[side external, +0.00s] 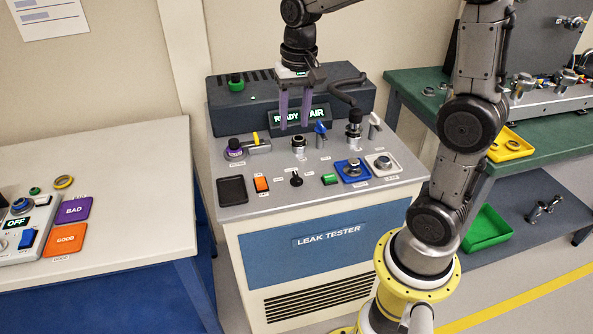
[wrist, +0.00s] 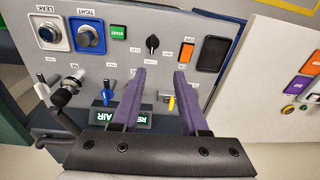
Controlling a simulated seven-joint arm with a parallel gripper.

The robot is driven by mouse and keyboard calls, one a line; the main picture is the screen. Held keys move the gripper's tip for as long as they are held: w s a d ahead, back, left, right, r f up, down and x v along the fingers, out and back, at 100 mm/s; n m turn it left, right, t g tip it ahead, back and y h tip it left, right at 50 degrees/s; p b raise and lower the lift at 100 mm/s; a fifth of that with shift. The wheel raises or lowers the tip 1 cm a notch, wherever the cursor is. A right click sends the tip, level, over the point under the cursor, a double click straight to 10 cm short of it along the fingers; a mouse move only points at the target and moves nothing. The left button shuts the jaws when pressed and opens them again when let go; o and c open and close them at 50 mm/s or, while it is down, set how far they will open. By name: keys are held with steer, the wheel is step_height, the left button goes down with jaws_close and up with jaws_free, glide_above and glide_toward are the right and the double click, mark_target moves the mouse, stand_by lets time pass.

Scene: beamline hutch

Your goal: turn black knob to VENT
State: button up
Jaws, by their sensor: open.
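The small black knob (side external: 296,178) sits on the grey top panel of the leak tester (side external: 328,240), between the orange switch and the green button. In the wrist view the black knob (wrist: 152,43) shows clear of the fingers, with a light pointer mark and small labels around it. The VENT label is too small to read. My gripper (side external: 295,126) is open and empty, its two purple fingers pointing down above the back of the panel, in front of the display. In the wrist view its fingertips (wrist: 160,71) are apart, and the knob lies beyond them.
Near the knob are an orange switch (side external: 261,184), a green button (side external: 329,179) and a black tray (side external: 232,190). Behind it stand a metal fitting (side external: 298,144), a blue-handled valve (side external: 320,129) and a yellow-handled valve (side external: 256,139). Blue and white ring holders are at right.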

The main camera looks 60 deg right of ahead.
mark_target(297, 175)
steer(key=shift+m+g, duration=0.3)
steer(key=shift+g, duration=0.2)
steer(key=f, duration=0.5)
steer(key=d+f, duration=0.1)
steer(key=f, duration=1.1)
steer(key=shift+w+d, duration=0.2)
steer(key=shift+d, duration=0.2)
steer(key=shift+r, duration=0.1)
jaws_close()
